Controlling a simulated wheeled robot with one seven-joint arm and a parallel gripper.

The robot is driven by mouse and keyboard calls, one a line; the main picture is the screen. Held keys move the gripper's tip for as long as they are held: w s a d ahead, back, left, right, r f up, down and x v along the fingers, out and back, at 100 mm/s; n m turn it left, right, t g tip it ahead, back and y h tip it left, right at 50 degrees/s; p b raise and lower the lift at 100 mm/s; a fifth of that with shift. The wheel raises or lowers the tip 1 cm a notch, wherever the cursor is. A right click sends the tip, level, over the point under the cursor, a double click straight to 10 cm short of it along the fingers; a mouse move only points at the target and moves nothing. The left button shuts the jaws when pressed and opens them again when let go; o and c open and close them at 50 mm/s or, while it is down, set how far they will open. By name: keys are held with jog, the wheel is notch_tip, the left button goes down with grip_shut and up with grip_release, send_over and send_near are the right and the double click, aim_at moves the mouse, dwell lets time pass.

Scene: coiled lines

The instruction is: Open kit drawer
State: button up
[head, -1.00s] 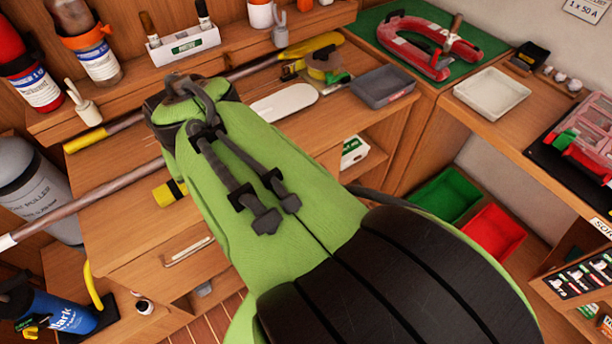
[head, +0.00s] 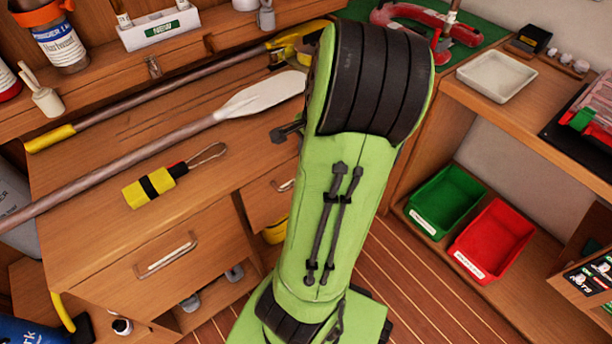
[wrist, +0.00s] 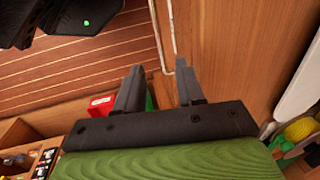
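The wooden bench has a wide drawer (head: 130,270) with a pale metal handle (head: 165,255) at the lower left of the head view. A narrower drawer (head: 262,200) with a small handle (head: 285,186) is right of it, partly behind my green arm. Both look closed. No label shows which is the kit drawer. In the wrist view my gripper (wrist: 158,68) is open, fingers apart. A long pale handle (wrist: 158,40) on a wooden front runs up the picture, its lower end appearing between the fingertips; contact cannot be told. My gripper is hidden in the head view.
A paddle (head: 258,97) and a yellow-black float (head: 155,186) lie on the bench top. A green bin (head: 447,200) and a red bin (head: 492,240) stand on a low shelf at right. Open striped floor (head: 400,300) lies between bench and shelf.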

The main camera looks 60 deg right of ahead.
jog(key=f+b, duration=0.1)
jog(key=f, duration=0.1)
jog(key=w+f+b, duration=0.1)
jog(key=f, duration=0.2)
jog(key=f+b, duration=0.1)
jog(key=f, duration=0.2)
jog(key=shift+w+d+f, duration=0.1)
jog(key=shift+w+d, duration=0.1)
jog(key=shift+d, duration=0.1)
grip_shut()
